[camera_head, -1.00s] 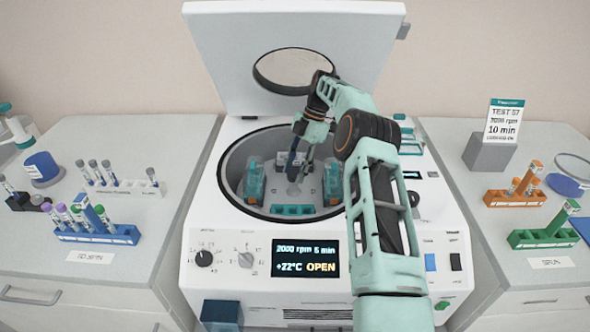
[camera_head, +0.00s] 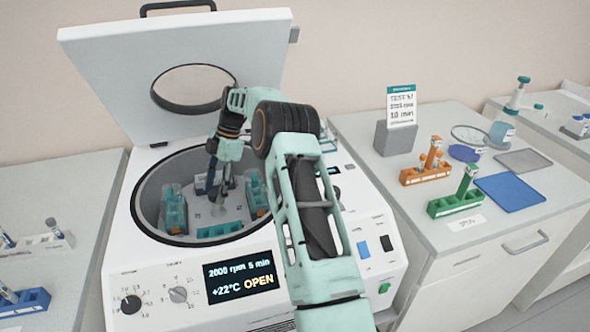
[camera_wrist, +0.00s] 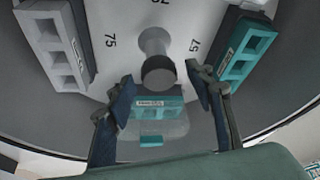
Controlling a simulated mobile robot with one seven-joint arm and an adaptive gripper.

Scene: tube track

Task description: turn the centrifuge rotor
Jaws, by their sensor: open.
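A teal bucket (camera_wrist: 155,108) shows between the fingers. In the head view my gripper (camera_head: 216,188) reaches down into the bowl; its fingertips are partly hard to make out.
The lid (camera_head: 180,60) stands raised behind the bowl. The bowl wall surrounds my gripper. The display (camera_head: 240,275) reads 2000 rpm 5 min, OPEN. On the right bench are an orange rack (camera_head: 425,175), a green rack (camera_head: 455,204) and a blue mat (camera_head: 509,191).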

